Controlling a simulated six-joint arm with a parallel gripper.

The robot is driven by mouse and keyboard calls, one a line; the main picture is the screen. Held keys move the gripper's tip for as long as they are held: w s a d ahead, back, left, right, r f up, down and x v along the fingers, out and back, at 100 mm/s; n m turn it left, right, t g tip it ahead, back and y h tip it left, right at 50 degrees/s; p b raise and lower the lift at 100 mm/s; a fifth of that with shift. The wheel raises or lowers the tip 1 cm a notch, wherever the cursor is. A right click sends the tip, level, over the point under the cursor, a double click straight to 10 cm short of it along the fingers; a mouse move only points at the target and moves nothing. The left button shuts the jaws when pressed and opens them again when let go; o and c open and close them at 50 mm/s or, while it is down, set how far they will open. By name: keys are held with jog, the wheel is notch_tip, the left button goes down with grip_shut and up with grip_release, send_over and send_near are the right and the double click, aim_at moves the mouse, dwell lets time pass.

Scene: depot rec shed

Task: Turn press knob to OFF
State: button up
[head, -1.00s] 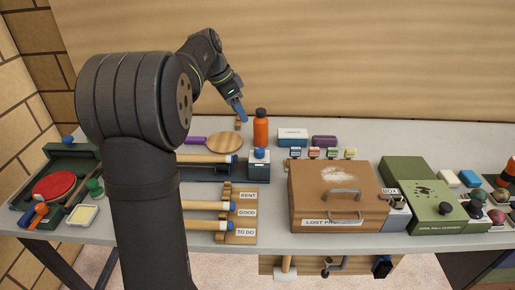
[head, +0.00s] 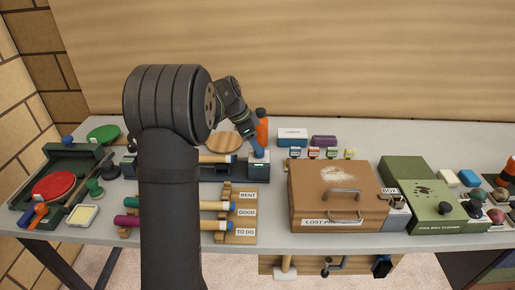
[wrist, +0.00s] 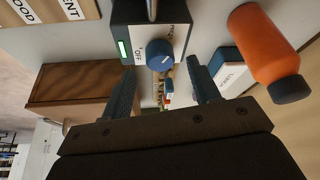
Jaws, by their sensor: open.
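The press knob (wrist: 160,52) is a round blue dial on the pale face of a dark press block (wrist: 124,14). An OFF label shows beside the knob. Other lettering on its far side is partly hidden, and I cannot tell where the knob points. A small green light glows on the block. My gripper (wrist: 161,70) is open and empty, its two dark fingers pointing at the knob, one to each side in the wrist view. In the head view my gripper (head: 256,148) is right at the press block (head: 259,170) and largely hides the knob; contact is unclear.
An orange bottle (head: 263,128) stands close behind the press, also right of it in the wrist view (wrist: 262,45). A brown lost-property box (head: 305,192) is to the right.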

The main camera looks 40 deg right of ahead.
jog(key=shift+x, duration=1.7)
jog(key=shift+r, duration=0.1)
jog(key=c, duration=1)
